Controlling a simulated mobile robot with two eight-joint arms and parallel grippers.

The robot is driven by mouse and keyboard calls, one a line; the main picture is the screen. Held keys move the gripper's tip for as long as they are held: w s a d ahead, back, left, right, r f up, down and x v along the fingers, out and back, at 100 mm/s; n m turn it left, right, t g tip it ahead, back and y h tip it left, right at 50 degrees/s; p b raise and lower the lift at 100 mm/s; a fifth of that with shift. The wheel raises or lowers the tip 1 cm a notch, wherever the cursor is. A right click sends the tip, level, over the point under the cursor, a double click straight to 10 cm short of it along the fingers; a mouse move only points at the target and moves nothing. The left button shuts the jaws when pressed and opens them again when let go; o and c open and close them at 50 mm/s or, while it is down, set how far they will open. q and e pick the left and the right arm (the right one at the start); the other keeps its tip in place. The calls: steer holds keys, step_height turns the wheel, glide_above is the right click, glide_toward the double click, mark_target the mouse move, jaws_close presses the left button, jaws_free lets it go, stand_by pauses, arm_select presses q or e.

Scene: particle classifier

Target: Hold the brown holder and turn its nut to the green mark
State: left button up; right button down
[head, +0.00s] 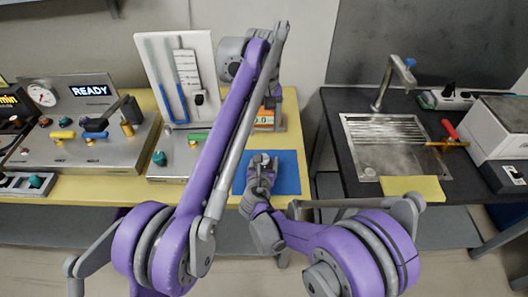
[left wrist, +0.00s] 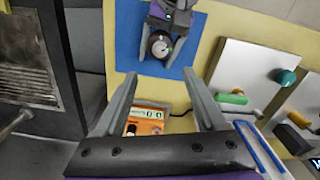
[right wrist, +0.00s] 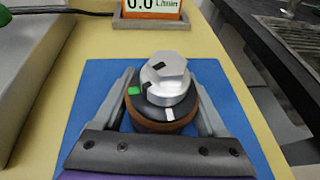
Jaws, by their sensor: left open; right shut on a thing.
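The brown holder (right wrist: 150,127) stands upright on the blue mat (right wrist: 95,80). Its silver nut (right wrist: 168,72) sits on top and bears dark marks. A green mark (right wrist: 134,91) is at the left of the dark collar, and a white mark (right wrist: 170,114) is at its front. My right gripper (right wrist: 160,90) is shut on the holder, one finger on each side. My left gripper (left wrist: 160,76) is open and empty, apart from the nut, which shows beyond its fingertips in the left wrist view (left wrist: 160,46). In the head view my left arm hides most of its gripper.
An orange meter (left wrist: 148,126) stands behind the mat, below my left fingers in the left wrist view. A white panel with blue tubes (head: 150,55) and a control console (head: 100,150) stand to the left. A dark sink counter (head: 335,150) lies right, across a gap.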

mark_target(264, 156)
arm_select(q)
step_height(264, 156, down, 12)
steer(key=n, duration=0.3)
steer(key=shift+n, duration=0.4)
jaws_close()
stand_by(0.5)
